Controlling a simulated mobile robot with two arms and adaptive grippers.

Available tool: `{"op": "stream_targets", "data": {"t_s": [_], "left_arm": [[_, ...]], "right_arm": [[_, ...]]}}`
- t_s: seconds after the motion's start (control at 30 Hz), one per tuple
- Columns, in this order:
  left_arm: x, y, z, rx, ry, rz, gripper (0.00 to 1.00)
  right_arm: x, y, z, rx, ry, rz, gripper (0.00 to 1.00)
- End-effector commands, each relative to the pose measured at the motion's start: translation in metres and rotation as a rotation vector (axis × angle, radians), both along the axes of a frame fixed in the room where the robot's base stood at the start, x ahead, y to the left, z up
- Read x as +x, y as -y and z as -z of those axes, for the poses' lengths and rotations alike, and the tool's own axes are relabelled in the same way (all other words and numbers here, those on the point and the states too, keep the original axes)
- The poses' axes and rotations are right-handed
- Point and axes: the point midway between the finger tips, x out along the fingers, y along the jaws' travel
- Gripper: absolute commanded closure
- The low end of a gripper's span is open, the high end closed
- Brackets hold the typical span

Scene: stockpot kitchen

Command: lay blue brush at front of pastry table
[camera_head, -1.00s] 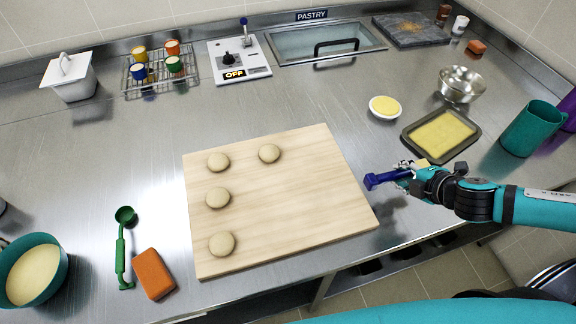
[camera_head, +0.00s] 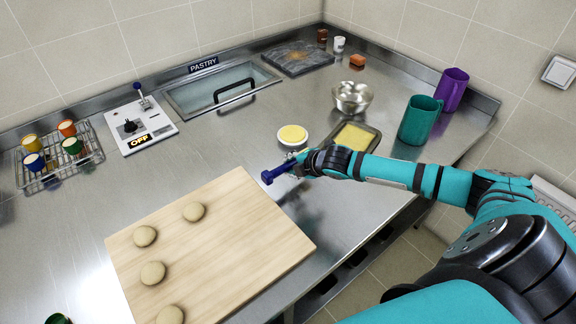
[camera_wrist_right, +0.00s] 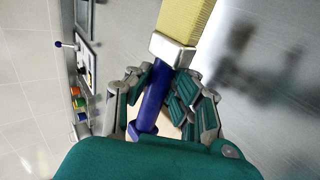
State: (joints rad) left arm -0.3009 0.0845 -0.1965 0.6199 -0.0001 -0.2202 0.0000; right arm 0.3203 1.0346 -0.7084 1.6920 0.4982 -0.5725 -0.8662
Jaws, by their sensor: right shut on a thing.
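The blue brush has a blue handle (camera_head: 275,174) that sticks out left of my right gripper (camera_head: 299,165). In the right wrist view the right gripper (camera_wrist_right: 165,100) is shut around the blue handle (camera_wrist_right: 156,92), with the metal band and yellow bristles (camera_wrist_right: 186,20) beyond the fingers. The brush is held above the steel pastry table (camera_head: 330,205), right of the wooden board. My left gripper is not in view.
A wooden board (camera_head: 235,235) with several dough balls lies at left. A white bowl (camera_head: 292,136), a tray (camera_head: 357,137), a metal bowl (camera_head: 352,97) and a teal pitcher (camera_head: 420,120) stand behind my right arm. Bare steel lies between board and arm.

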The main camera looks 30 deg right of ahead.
Motion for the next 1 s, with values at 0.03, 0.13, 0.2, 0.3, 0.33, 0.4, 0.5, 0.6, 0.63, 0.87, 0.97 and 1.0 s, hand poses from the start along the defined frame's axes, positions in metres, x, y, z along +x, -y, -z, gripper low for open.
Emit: {"op": "stream_targets", "data": {"t_s": [0.03,0.13,0.2,0.3,0.33,0.4,0.5,0.6,0.63,0.87,0.97,1.0], "left_arm": [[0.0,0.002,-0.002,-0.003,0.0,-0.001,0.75],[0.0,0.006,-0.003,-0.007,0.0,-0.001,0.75],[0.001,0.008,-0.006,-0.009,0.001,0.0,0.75],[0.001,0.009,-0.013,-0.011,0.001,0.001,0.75],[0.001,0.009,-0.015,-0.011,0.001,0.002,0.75],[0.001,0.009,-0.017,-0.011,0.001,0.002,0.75],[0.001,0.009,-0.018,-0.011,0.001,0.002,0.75],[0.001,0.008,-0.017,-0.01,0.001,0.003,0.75],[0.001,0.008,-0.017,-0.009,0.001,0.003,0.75],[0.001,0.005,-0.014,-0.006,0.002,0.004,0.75],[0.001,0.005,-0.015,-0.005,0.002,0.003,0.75],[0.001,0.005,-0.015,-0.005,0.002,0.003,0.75]], "right_arm": [[0.006,0.0,0.0,0.001,0.0,0.002,1.0],[0.012,0.0,0.001,0.0,0.0,0.001,1.0],[0.02,-0.001,0.0,0.001,0.002,0.001,1.0],[0.018,-0.001,0.018,0.002,-0.006,0.001,1.0],[0.018,-0.001,0.022,0.001,-0.006,0.001,1.0],[0.019,0.0,0.031,0.0,-0.003,0.001,1.0],[0.019,0.0,0.037,-0.001,-0.002,0.001,1.0],[0.019,0.0,0.038,-0.001,-0.001,-0.001,1.0],[0.019,0.0,0.038,-0.001,-0.001,-0.001,1.0],[0.018,0.0,0.042,-0.001,-0.001,0.0,1.0],[0.018,0.0,0.041,-0.001,-0.001,0.0,0.69],[0.018,0.0,0.041,-0.001,-0.001,0.0,0.64]]}}
